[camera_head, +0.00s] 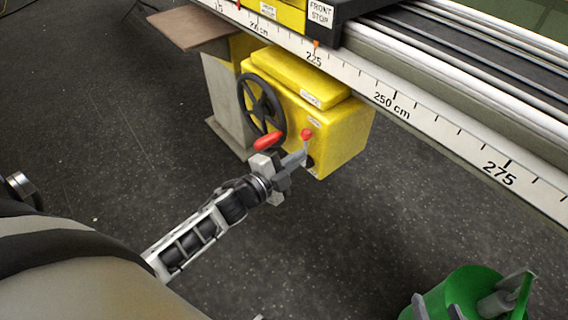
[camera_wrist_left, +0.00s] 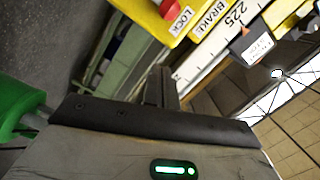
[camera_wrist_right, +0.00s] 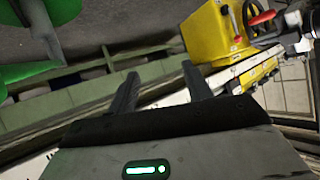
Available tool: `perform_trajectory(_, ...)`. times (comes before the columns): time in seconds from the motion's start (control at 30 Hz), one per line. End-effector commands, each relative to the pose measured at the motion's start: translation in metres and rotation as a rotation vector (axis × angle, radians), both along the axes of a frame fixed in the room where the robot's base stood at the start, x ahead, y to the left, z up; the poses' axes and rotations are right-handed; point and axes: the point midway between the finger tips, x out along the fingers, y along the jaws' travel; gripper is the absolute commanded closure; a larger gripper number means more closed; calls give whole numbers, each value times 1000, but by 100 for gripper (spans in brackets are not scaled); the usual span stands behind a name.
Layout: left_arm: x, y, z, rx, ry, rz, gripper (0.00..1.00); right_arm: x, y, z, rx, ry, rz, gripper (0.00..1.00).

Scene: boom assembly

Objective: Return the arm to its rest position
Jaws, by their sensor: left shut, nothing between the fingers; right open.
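My left gripper (camera_head: 300,157) comes in from the lower left in the head view and ends close to the lever with the red knob (camera_head: 306,133) on the yellow box (camera_head: 340,135). It is shut and empty; the left wrist view shows its fingers (camera_wrist_left: 160,88) together. I cannot tell whether the fingertips touch the lever. My right gripper (camera_head: 437,307) shows only by its fingertips at the bottom right of the head view, in front of a green object. In the right wrist view its fingers (camera_wrist_right: 158,85) are apart with nothing between them.
A black handwheel (camera_head: 262,103) with a red handle (camera_head: 268,141) is beside the lever. A long rail with a centimetre scale (camera_head: 390,100) runs above the box. The green object (camera_head: 470,290) stands at the bottom right. The dark floor (camera_head: 90,110) at left is mostly clear.

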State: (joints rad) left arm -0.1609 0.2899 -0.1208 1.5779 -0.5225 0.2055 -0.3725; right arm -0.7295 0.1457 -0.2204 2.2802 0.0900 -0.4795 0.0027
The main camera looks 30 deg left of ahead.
Motion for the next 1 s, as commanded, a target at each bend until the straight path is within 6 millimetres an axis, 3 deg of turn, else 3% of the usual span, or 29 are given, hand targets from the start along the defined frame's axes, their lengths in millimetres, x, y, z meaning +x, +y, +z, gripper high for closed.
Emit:
perform_trajectory(0.2, -32, 8, 1, -1, 1, 0, 100, 0, 0, -1, 3, 8, -4, 50)
perform_trajectory(0.57, -42, 8, 4, -26, 15, 9, 100, 5, 0, 6, 3, -4, -4, 50)
perform_trajectory(0.7, -74, -12, 21, -302, 193, 109, 100, 4, -1, 27, -8, 9, -2, 50)
perform_trajectory(0.9, -150, -64, 41, -853, 618, 295, 100, 2, -5, 35, -39, 55, -3, 50)
perform_trajectory(1.0, -173, -82, 46, -989, 744, 340, 100, 1, -6, 35, -44, 64, -4, 50)
